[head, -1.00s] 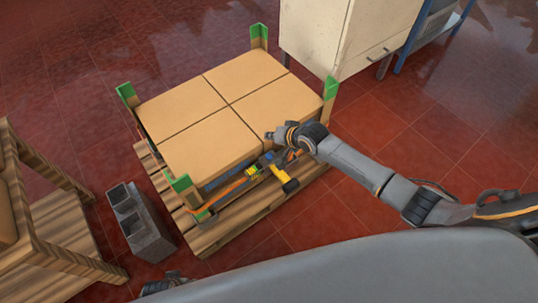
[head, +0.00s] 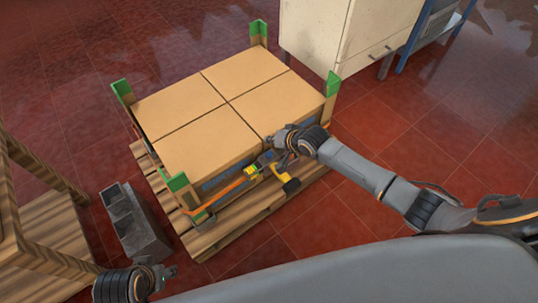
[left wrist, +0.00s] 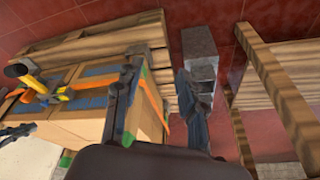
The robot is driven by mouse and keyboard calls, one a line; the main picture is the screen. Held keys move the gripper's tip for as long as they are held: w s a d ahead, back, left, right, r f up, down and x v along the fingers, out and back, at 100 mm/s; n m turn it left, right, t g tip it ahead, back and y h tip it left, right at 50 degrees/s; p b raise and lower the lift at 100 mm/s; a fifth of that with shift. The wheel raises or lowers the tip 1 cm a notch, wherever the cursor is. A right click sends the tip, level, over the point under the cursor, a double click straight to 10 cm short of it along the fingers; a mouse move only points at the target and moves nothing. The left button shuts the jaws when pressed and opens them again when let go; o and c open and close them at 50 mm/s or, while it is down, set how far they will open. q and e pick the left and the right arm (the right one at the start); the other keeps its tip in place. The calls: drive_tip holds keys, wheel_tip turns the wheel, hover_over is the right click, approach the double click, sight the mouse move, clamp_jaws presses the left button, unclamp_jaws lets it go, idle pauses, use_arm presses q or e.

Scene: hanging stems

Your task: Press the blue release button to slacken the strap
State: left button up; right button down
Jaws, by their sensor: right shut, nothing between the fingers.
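The yellow-and-dark ratchet (head: 252,172) sits on the orange strap (head: 232,188) along the near side of the strapped boxes (head: 210,143). Its yellow handle (head: 291,186) sticks out toward me. The blue button is too small to make out, partly behind my right gripper. My right gripper (head: 279,158) is shut and empty, right at the ratchet; I cannot tell whether it touches. The ratchet also shows in the left wrist view (left wrist: 32,82). My left gripper (head: 168,273) is at the bottom left, away from the load; its fingers are apart and empty in the left wrist view (left wrist: 160,85).
The boxes stand on a wooden pallet (head: 215,238) with green-topped corner posts (head: 178,182). A grey hollow block (head: 135,225) lies left of the pallet. A wooden frame (head: 45,255) is at far left, a cream cabinet (head: 345,35) behind. The red floor at right is clear.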

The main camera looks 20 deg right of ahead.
sight(269, 155)
wheel_tip(269, 155, down, 2)
drive_tip(key=shift+f+b, duration=0.1)
drive_tip(key=shift+b, duration=1.05)
drive_tip(key=shift+f, duration=0.35)
drive_tip(key=shift+f+b, duration=0.6)
drive_tip(key=shift+f, duration=0.05)
use_arm(q)
drive_tip(key=shift+w+d+r+t, duration=0.15)
drive_tip(key=shift+w+r+t, duration=0.2)
drive_tip(key=shift+r, duration=0.3)
drive_tip(key=shift+w+d+r+t, duration=0.1)
drive_tip(key=shift+w+r+t, duration=0.3)
drive_tip(key=shift+r, duration=0.25)
drive_tip(key=shift+w+d+r+t, duration=0.15)
drive_tip(key=shift+w+r+t, duration=0.2)
drive_tip(key=shift+r, duration=0.3)
use_arm(e)
drive_tip(key=shift+f, duration=0.3)
drive_tip(key=shift+f, duration=0.35)
use_arm(q)
drive_tip(key=shift+w+r+h, duration=0.1)
drive_tip(key=shift+w+h, duration=0.15)
drive_tip(key=shift+h, duration=0.05)
